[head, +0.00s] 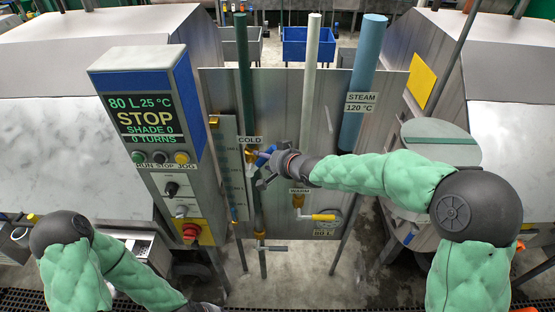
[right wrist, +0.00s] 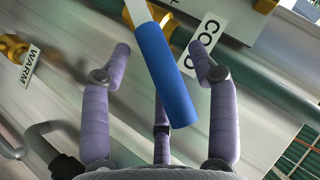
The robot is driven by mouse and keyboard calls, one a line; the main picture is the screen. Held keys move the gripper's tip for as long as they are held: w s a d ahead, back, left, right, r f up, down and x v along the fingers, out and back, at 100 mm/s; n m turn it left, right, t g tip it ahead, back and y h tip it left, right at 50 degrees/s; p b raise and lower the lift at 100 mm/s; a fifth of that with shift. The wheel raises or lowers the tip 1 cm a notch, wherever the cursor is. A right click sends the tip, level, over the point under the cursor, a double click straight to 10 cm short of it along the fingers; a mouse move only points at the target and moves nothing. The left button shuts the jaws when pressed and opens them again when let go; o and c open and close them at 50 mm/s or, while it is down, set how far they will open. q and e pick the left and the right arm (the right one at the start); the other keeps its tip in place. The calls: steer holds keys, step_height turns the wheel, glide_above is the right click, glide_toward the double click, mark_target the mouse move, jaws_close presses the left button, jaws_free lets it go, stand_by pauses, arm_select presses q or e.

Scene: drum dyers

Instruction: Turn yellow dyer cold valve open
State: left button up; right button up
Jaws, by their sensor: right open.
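The cold valve's blue lever handle (head: 265,155) is on the grey metal panel, beside the COLD label (head: 250,140). In the right wrist view the blue handle (right wrist: 166,78) lies between the two spread fingers of my right gripper (right wrist: 160,58), with space on both sides. In the head view my right gripper (head: 262,168) is at the handle and partly hides it. It is open and holds nothing. My left arm enters at the lower left; its gripper fingers are not visible. A yellow square plate (head: 421,80) is on the machine at the right.
A control console (head: 150,120) with a STOP display stands left of the panel. The warm valve's yellow handle (head: 323,217) is below and right of my right gripper. Green, white and blue vertical pipes (head: 362,85) rise behind. A blue tub (head: 308,44) stands at the back.

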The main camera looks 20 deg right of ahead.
steer(key=v, duration=1.1)
steer(key=shift+s+r, duration=0.1)
step_height(320, 180, down, 20)
steer(key=s+a+g+b, duration=0.1)
steer(key=a+g+b, duration=0.2)
steer(key=b, duration=0.1)
steer(key=s+a+f+g+b, duration=0.1)
steer(key=s+f+g+b, duration=0.1)
steer(key=s+f, duration=0.5)
steer(key=s+a+f+n+g+b, duration=0.1)
steer(key=s+f, duration=0.6)
steer(key=f, duration=1)
steer(key=s+a+f+g+b, duration=0.2)
steer(key=s+f+g+b, duration=0.3)
steer(key=s+f, duration=0.3)
step_height(320, 180, down, 4)
steer(key=shift+a+f+n+b, duration=0.1)
steer(key=shift+a+n+b, duration=0.25)
steer(key=shift+b, duration=0.1)
